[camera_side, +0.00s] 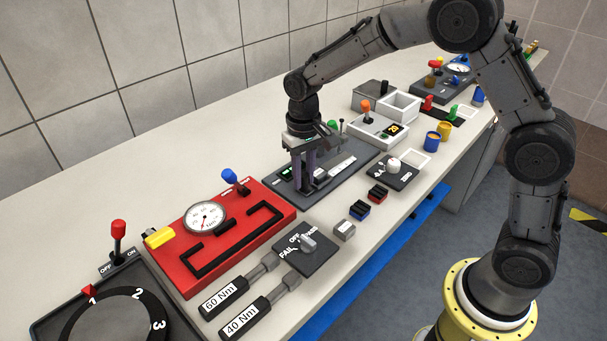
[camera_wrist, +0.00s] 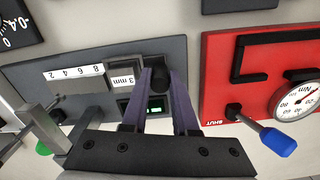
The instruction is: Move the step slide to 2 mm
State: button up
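The sliding jack's grey base plate (camera_side: 345,172) lies on the bench in the side view, under my gripper (camera_side: 305,192). In the wrist view the plate (camera_wrist: 30,80) carries a stepped grey block with the scale 8 6 4 2 (camera_wrist: 75,73) and a label "3 mm" (camera_wrist: 122,80). A small green-lit display (camera_wrist: 155,110) shows between my fingers; its text is unreadable. My gripper (camera_wrist: 160,76) points down with its two purple fingers on either side of a dark round knob (camera_wrist: 158,70). The knob nearly fills the gap; whether both fingers touch it is unclear. The step slide is partly hidden.
A red panel with a dial (camera_side: 205,217) and a blue-handled lever (camera_side: 232,177) stands close to the jack. On the other side is a white box with an orange-handled lever (camera_side: 366,107). A black knob plate (camera_side: 305,248) and small blocks (camera_side: 360,210) lie along the front edge.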

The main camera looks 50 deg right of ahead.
grip_shut()
jog(key=shift+a, duration=0.1)
dwell(1.1)
